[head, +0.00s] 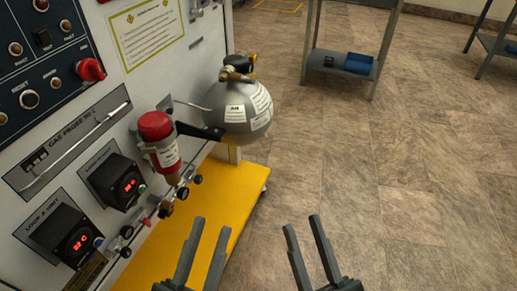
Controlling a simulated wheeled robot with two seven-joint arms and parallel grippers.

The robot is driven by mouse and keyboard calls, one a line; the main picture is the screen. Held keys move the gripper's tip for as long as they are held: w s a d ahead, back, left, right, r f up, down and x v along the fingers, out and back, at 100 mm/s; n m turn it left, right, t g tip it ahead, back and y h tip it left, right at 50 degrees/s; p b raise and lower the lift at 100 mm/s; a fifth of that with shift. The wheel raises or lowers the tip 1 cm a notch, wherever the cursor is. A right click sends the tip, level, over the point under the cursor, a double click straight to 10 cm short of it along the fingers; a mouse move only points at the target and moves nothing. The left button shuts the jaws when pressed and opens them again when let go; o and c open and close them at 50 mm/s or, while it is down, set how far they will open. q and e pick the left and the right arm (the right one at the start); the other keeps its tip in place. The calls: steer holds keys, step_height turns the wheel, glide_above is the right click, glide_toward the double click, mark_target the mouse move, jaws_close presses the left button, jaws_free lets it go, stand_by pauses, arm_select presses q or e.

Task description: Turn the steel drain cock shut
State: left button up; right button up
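A row of small valves and fittings (127,232) runs along the lower front of the grey panel. It has black knobs (166,209), a small red handle and steel-coloured parts. I cannot tell for certain which fitting is the steel drain cock, nor how its handle is turned. My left gripper (213,223) is open and empty, showing in front of the yellow base, right of the valve row and apart from it. My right gripper (302,221) is open and empty, showing against the tiled floor further right.
A red-topped cylinder (157,138) stands out from the panel above the valves. A grey round tank (240,108) labelled AIR is behind it. The yellow base plate (190,240) extends below. Lit display units (72,236) are on the left. Floor at right is clear up to a table (345,62).

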arm_select(q)
steer(key=shift+s+a+r, duration=0.15)
steer(key=shift+a+r, duration=0.05)
steer(key=shift+a, duration=0.25)
arm_select(e)
steer(key=shift+s+a, duration=0.35)
steer(key=shift+a, duration=0.1)
steer(key=shift+o, duration=0.4)
